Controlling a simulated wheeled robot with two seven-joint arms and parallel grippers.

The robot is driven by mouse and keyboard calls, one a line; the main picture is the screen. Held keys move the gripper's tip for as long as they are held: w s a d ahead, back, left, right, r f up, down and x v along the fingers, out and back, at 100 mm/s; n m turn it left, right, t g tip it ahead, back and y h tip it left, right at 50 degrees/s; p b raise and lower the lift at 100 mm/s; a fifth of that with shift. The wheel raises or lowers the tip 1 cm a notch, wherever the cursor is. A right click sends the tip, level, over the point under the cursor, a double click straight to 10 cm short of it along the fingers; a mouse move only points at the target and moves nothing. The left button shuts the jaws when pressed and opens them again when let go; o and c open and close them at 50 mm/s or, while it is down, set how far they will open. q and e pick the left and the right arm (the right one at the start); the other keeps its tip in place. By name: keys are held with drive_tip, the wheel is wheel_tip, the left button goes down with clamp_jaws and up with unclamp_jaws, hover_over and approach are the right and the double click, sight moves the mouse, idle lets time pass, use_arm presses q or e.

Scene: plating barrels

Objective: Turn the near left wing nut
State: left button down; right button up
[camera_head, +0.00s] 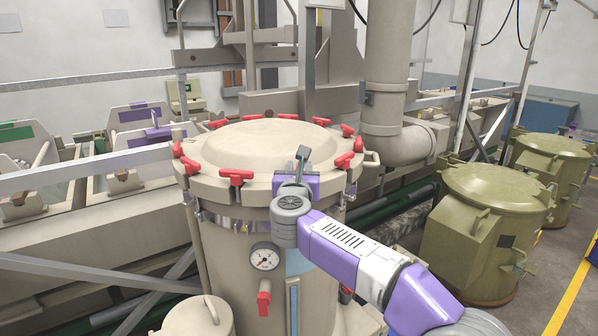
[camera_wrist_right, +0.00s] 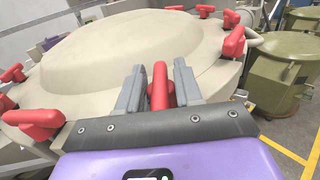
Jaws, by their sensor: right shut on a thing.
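The round beige barrel lid (camera_head: 262,143) carries several red wing nuts around its rim. My right gripper (camera_head: 301,160) is at the near edge of the lid, shut on a red wing nut (camera_wrist_right: 160,88). In the right wrist view this nut stands between the two grey fingers, its bar pointing away from the purple gripper body. In the head view the gripper mostly hides it. Another near-side wing nut (camera_head: 236,177) sits just left of the gripper, free, and also shows in the right wrist view (camera_wrist_right: 34,122). My left gripper is not in view.
A free wing nut (camera_head: 343,161) lies right of my gripper. A pressure gauge (camera_head: 265,256) and a red valve handle (camera_head: 264,298) are on the barrel's front. Olive barrels (camera_head: 488,195) stand at right. A thick pipe (camera_head: 388,80) rises behind the lid. Tanks and rails fill the left.

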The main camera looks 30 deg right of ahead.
drive_tip(key=m+g+h, duration=0.1)
drive_tip(key=h, duration=0.1)
drive_tip(key=m+g+h, duration=0.2)
drive_tip(key=shift+w+a+g, duration=0.1)
drive_tip(key=shift+a+g, duration=0.05)
drive_tip(key=shift+g, duration=0.15)
drive_tip(key=shift+m+g+h, duration=0.8)
drive_tip(key=shift+m+g, duration=0.3)
drive_tip(key=shift+g, duration=0.1)
drive_tip(key=m+g+h+p, duration=0.1)
drive_tip(key=g, duration=0.1)
drive_tip(key=shift+r+m+g, duration=0.15)
drive_tip(key=shift+m+g, duration=0.15)
drive_tip(key=shift+m, duration=0.1)
drive_tip(key=m+g+p, duration=0.2)
drive_tip(key=g+p, duration=0.2)
drive_tip(key=m+g+h+p, duration=0.1)
drive_tip(key=m+g+p, duration=0.2)
drive_tip(key=g, duration=0.1)
drive_tip(key=shift+r+p, duration=0.1)
drive_tip(key=shift+p, duration=0.3)
drive_tip(key=shift+d+m+g+p, duration=0.2)
drive_tip(key=shift+m+g+p, duration=0.6)
drive_tip(key=shift+p, duration=0.4)
drive_tip(key=shift+s, duration=0.2)
drive_tip(key=o, duration=1)
drive_tip(key=shift+f, duration=0.2)
drive_tip(key=shift+c, duration=0.2)
